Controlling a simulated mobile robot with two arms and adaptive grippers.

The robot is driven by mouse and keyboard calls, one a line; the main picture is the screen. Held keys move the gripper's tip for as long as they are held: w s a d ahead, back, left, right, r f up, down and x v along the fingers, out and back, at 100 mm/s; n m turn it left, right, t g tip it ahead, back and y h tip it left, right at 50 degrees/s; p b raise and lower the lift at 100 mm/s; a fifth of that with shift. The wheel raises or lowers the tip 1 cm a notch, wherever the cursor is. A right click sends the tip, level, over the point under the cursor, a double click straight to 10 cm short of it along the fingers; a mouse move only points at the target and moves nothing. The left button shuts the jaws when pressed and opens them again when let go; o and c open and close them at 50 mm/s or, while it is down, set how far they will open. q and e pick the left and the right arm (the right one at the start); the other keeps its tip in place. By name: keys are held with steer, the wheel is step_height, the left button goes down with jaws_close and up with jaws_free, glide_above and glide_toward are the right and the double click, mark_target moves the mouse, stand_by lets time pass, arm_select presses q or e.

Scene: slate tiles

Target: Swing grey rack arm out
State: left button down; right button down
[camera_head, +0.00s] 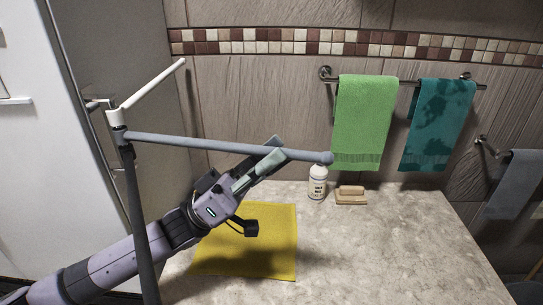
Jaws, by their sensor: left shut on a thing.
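The grey rack arm (200,145) runs from the rack's post (135,200) at the left out to the right and ends in a round tip over the counter. A white rack arm (152,84) is on the same post, above it, and points up and to the right. My left gripper (270,156) is shut on the grey arm towards its tip end, with its fingers around the bar. The grip hides a short part of the bar. My right gripper is not in view.
A yellow cloth (270,250) lies on the stone counter (400,245). Green (363,120) and teal (437,120) towels hang behind. The counter's right part is clear.

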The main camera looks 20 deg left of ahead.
arm_select(q)
steer(key=shift+g, duration=0.3)
steer(key=c, duration=1.9)
jaws_free()
steer(key=v, duration=1.2)
steer(key=shift+s+f, duration=0.1)
steer(key=shift+s, duration=0.05)
